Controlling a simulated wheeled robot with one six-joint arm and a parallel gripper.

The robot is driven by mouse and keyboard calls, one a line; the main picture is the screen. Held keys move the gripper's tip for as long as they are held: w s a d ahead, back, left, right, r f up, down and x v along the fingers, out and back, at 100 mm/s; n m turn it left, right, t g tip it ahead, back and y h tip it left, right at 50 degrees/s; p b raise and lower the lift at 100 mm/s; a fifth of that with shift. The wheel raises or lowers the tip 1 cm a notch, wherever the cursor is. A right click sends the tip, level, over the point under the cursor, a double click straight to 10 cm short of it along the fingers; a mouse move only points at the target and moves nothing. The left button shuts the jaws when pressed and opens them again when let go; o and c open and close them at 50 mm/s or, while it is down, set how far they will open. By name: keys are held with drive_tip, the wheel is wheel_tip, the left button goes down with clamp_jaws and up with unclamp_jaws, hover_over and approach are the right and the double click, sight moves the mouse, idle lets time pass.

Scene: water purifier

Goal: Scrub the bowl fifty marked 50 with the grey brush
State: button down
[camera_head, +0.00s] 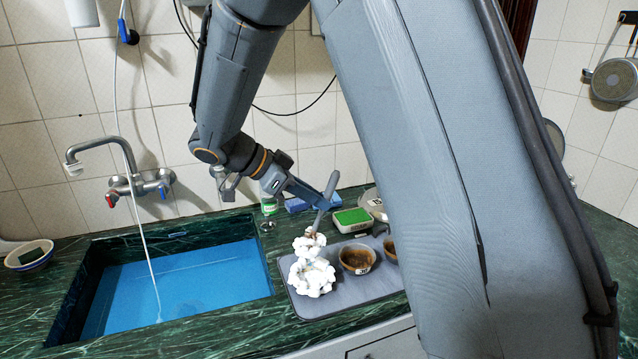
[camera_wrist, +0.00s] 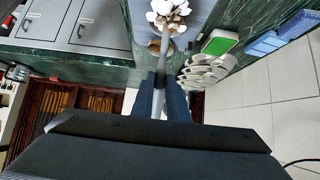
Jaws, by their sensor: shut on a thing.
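My gripper (camera_head: 318,198) is shut on the handle of the grey brush (camera_head: 327,186) above the grey tray. The brush points down, and white foam clumps (camera_head: 312,276) cover its head and whatever lies beneath. In the wrist view, the handle (camera_wrist: 164,44) runs from between the fingers (camera_wrist: 163,85) to the foam (camera_wrist: 168,12). A brown bowl (camera_head: 356,260) with a small white label stands on the tray right of the foam. A second brown bowl (camera_head: 390,248) is partly hidden behind my arm. I cannot read 50 on either bowl.
The grey tray (camera_head: 340,297) lies on the green counter right of a blue-filled sink (camera_head: 190,280). A container with a green top (camera_head: 352,217) stands behind the tray. A tap (camera_head: 128,187) hangs over the sink. A small bowl (camera_head: 29,256) sits far left.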

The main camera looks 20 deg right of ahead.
sight(315, 235)
drive_tip(key=p, duration=0.4)
drive_tip(key=shift+s+a+r, duration=0.25)
drive_tip(key=shift+s+r, duration=0.1)
drive_tip(key=shift+s, duration=0.05)
drive_tip(key=shift+f+h+p, duration=0.2)
drive_tip(key=shift+h+p, duration=0.1)
drive_tip(key=shift+p, duration=0.45)
drive_tip(key=shift+f, duration=0.1)
drive_tip(key=shift+f+b, duration=1.1)
drive_tip(key=shift+f, duration=1.55)
drive_tip(key=shift+f+b, duration=1.65)
drive_tip(key=shift+f, duration=0.15)
drive_tip(key=shift+f+b, duration=0.65)
drive_tip(key=shift+b, duration=0.05)
drive_tip(key=shift+d, duration=0.15)
